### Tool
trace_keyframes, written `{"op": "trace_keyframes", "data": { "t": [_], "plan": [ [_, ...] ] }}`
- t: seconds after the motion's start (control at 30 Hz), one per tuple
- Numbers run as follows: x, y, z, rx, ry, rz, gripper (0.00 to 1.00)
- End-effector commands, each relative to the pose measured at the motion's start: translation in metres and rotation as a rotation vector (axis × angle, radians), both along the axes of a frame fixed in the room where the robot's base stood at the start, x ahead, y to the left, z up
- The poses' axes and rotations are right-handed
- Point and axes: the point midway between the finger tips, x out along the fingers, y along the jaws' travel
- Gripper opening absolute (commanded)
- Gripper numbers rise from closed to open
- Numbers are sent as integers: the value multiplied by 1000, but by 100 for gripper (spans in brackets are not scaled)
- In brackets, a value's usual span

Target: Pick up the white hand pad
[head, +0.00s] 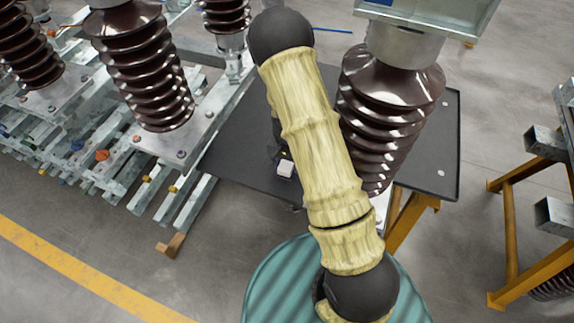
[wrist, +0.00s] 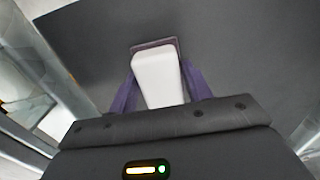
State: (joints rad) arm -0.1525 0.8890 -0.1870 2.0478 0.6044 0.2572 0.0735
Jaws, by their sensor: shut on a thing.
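The white hand pad (wrist: 158,80) is a pale block with rounded edges between the two purple fingers of my gripper (wrist: 160,85) in the wrist view. The fingers press on its left and right sides, so my gripper is shut on it. A thin dark plate edge shows at its far end. In the head view a small part of the white pad (head: 285,168) shows over the dark table (head: 232,163), just left of my arm. My arm hides most of the gripper there. I cannot tell whether the pad touches the table.
A brown ribbed insulator (head: 375,110) stands on the table just right of my arm. More insulators (head: 145,75) stand on metal frames at the left. An orange-legged stand (head: 505,240) is at the right. The table's left part is mostly bare.

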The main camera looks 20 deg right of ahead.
Motion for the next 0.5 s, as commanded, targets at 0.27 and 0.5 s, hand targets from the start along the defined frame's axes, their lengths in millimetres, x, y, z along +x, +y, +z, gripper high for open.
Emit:
{"op": "trace_keyframes", "data": {
  "t": [0.27,0.5],
  "plan": [
    [1,1,50,0,-5,2,26],
    [1,0,87,0,-3,1,26]
  ]
}}
